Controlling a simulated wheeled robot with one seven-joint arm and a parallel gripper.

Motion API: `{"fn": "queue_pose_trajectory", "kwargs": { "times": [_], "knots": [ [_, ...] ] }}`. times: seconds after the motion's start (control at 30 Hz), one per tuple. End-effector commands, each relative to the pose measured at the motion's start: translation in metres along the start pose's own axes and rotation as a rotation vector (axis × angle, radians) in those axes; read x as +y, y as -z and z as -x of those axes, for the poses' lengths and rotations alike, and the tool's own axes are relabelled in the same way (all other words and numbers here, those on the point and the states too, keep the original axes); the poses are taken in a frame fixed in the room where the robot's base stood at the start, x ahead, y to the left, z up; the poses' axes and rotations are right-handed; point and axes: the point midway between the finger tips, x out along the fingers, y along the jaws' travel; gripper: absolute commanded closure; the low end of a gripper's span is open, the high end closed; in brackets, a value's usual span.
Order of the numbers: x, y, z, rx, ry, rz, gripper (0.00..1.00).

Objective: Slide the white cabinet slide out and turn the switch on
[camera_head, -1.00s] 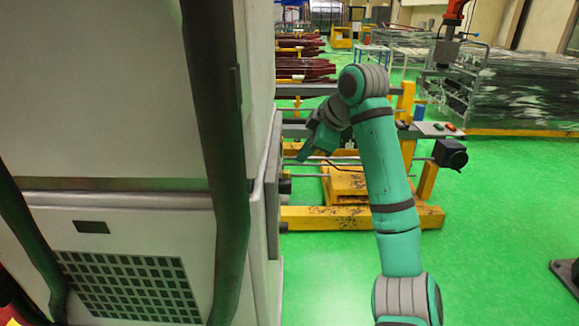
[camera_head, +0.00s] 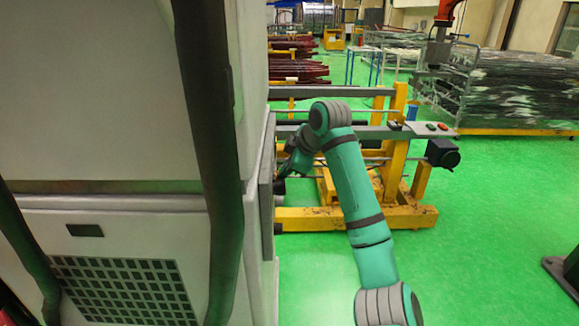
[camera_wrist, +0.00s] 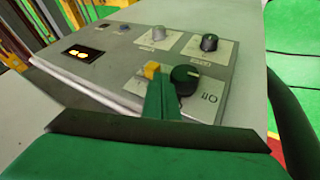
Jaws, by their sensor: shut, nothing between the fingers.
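The white cabinet (camera_head: 110,110) fills the left of the head view. A grey panel (camera_head: 266,190) stands on its right side. In the wrist view a grey control panel (camera_wrist: 125,48) carries a large black switch knob (camera_wrist: 184,80) with an OFF label beside it. My gripper (camera_wrist: 161,95) is shut and empty, its green fingers just left of that knob; whether they touch it I cannot tell. A small yellow piece (camera_wrist: 152,69) shows at the fingertips. In the head view my gripper (camera_head: 283,178) is at the cabinet's right side, partly hidden.
The panel also has a smaller black knob (camera_wrist: 209,42), a pale knob (camera_wrist: 158,33) and a lit display (camera_wrist: 84,52). Dark pipes (camera_head: 212,150) run down the cabinet front. A yellow frame (camera_head: 395,150) stands behind my arm. Green floor (camera_head: 490,220) is open at right.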

Motion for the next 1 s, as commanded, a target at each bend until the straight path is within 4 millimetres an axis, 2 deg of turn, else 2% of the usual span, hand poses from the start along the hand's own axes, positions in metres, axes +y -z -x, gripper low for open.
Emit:
{"fn": "queue_pose_trajectory", "kwargs": {
  "times": [0.43, 0.73, 1.0],
  "knots": [
    [0.001, 0.0, -0.004, 0.0, 0.0, 0.0, 1.0],
    [0.019, 0.001, -0.013, 0.0, 0.0, -0.001, 1.0],
    [0.02, 0.0, -0.014, 0.0, -0.001, 0.0, 1.0]
  ]
}}
